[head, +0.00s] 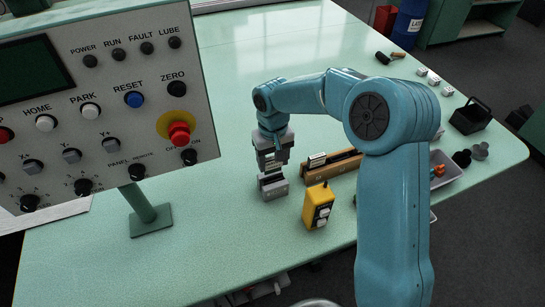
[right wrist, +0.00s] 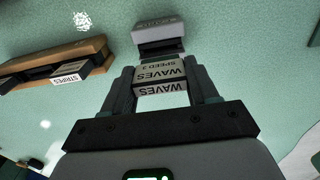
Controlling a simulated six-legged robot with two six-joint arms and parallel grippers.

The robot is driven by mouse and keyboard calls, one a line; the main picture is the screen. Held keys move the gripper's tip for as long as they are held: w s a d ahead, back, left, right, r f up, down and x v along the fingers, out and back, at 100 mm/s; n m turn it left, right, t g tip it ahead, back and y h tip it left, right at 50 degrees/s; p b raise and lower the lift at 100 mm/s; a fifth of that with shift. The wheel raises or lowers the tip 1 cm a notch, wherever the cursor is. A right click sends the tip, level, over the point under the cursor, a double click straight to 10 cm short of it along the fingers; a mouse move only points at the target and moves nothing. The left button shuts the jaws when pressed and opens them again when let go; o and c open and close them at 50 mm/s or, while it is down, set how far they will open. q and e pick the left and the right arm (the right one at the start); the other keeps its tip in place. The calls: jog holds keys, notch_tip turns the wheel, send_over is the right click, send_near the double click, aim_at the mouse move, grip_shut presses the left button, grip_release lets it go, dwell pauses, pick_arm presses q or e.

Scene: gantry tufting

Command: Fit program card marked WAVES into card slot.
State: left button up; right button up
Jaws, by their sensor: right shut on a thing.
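My right gripper (head: 270,160) points down and is shut on the WAVES card (right wrist: 160,73). The card slot is a grey block (head: 273,188) on the table, directly below the gripper in the head view. In the right wrist view the slot block (right wrist: 158,30) lies just beyond the card, with a dark opening facing it. I cannot tell whether the card touches it. My left gripper is not in view.
A wooden rack (head: 345,164) holding a STRIPES card (right wrist: 69,77) stands right of the slot. A yellow pendant box (head: 318,207) stands close in front. The control panel (head: 110,90) blocks the left. A grey tray (head: 449,173) lies at right. The table's back is clear.

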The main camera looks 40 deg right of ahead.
notch_tip(320, 180, down, 2)
jog(key=shift+f+b, duration=0.25)
jog(key=shift+b, duration=0.5)
jog(key=shift+r, duration=0.15)
dwell(0.3)
jog(key=shift+f+b, duration=1.2)
jog(key=shift+f, duration=0.3)
dwell(0.4)
jog(key=o, duration=1.2)
jog(key=shift+o, duration=0.2)
